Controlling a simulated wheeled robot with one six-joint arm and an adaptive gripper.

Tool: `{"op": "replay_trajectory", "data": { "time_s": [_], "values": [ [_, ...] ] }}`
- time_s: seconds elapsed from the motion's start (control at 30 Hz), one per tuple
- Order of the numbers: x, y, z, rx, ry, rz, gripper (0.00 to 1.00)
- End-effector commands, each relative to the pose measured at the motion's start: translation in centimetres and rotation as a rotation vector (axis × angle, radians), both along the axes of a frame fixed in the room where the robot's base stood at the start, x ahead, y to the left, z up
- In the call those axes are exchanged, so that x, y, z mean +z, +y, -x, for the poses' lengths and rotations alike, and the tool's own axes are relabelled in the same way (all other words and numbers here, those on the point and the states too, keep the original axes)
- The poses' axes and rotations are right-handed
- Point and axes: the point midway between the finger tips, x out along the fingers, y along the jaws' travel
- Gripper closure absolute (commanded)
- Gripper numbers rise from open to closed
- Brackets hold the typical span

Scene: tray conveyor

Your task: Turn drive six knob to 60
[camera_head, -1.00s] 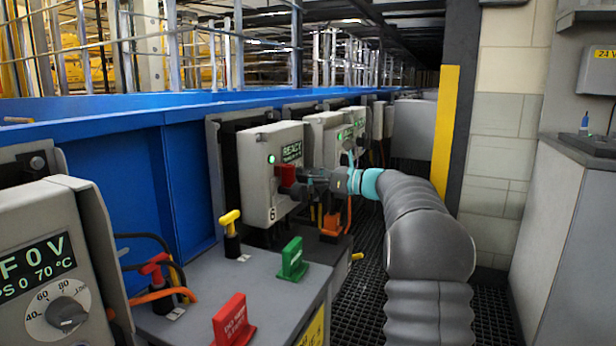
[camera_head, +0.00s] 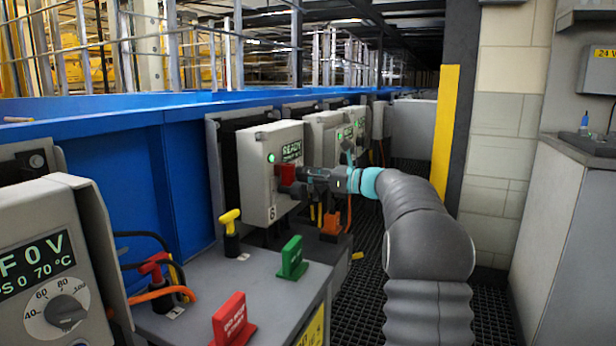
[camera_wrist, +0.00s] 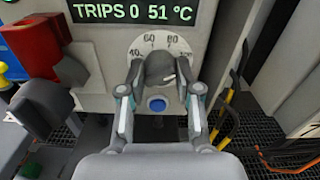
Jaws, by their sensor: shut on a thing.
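The drive six box (camera_head: 258,185), marked 6, stands by the blue conveyor with a lit READY screen (camera_head: 291,150). In the wrist view its screen (camera_wrist: 130,12) reads TRIPS 0 51 °C. Below it is a pale dial (camera_wrist: 147,42) with 40, 60, 80 and 100 around a grey knob (camera_wrist: 159,66). My gripper (camera_wrist: 160,75) is shut on this knob, one finger on each side. I cannot tell clearly where the knob points. In the head view my gripper (camera_head: 298,188) is at the box's front, and the knob is hidden.
A blue button (camera_wrist: 157,104) sits just below the knob between the fingers. A red block (camera_wrist: 35,46) is left of it. A nearer drive box (camera_head: 40,250) and a grey cabinet top with red (camera_head: 232,320), green (camera_head: 292,258) and yellow (camera_head: 230,222) parts stand closer.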

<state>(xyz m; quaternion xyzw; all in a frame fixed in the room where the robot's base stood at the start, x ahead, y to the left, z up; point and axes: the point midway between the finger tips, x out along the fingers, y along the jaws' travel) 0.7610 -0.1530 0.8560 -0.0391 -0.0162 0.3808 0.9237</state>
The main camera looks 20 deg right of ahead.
Motion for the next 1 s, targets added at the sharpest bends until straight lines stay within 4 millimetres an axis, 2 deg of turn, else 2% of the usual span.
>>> {"op": "replay_trajectory", "data": {
  "time_s": [1.0],
  "values": [
    [-0.27,-0.06,-0.09,0.0,-0.648,0.653,1.0]
  ]
}}
